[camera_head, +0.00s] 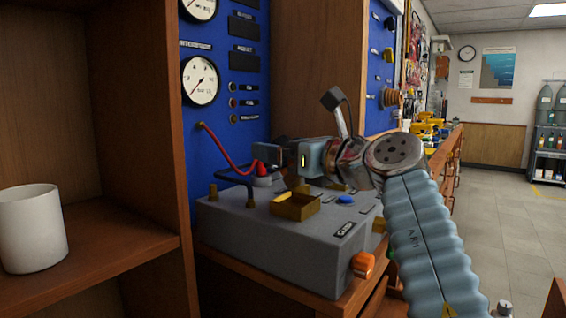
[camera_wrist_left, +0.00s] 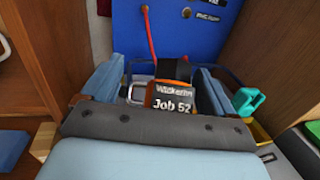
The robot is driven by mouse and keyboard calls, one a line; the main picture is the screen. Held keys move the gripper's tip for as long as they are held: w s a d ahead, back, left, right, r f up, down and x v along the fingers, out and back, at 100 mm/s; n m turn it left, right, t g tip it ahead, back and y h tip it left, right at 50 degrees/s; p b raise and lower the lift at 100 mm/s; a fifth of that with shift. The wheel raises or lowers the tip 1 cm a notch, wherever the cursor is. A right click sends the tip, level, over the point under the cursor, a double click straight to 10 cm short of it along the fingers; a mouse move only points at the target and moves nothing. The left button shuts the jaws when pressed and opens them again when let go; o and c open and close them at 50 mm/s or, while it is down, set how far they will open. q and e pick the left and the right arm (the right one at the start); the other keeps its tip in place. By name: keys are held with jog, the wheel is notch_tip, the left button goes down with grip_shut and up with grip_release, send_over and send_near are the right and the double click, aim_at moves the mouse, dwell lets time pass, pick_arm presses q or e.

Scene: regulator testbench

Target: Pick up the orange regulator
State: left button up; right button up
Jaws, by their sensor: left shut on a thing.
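My left gripper (camera_head: 278,155) reaches in over the grey test bench box (camera_head: 275,245), in front of the blue gauge panel (camera_head: 225,120). In the left wrist view its two blue-grey fingers (camera_wrist_left: 158,78) stand either side of an orange item (camera_wrist_left: 153,95), taken as the orange regulator, and are shut on it. A black tag reading "Job 52" (camera_wrist_left: 172,102) covers much of its front. In the head view the gripper hides most of this item, and I cannot tell whether it still touches the box. My right gripper is not in view.
A gold open tray (camera_head: 295,205) sits on the box, close below the gripper. A red hose (camera_head: 222,148) runs from the panel. A small orange object (camera_head: 362,263) is at the box's front corner. A white mug (camera_head: 32,230) stands on the left shelf.

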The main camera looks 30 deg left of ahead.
pick_arm(q)
jog(key=d+r+p, duration=0.1)
jog(key=r, duration=0.1)
jog(key=w+d+r, duration=0.1)
jog(key=d+r+p, duration=0.1)
jog(key=r, duration=0.1)
jog(key=shift+w+d+r+p, duration=0.3)
jog(key=shift+w+d+r, duration=0.05)
jog(key=shift+w, duration=0.05)
jog(key=w+d+r+p, duration=0.1)
jog(key=w+d+r, duration=0.2)
jog(key=d, duration=0.5)
jog(key=shift+w+d+r+p, duration=0.2)
jog(key=shift+w+d+p, duration=0.05)
jog(key=shift+w+p, duration=0.1)
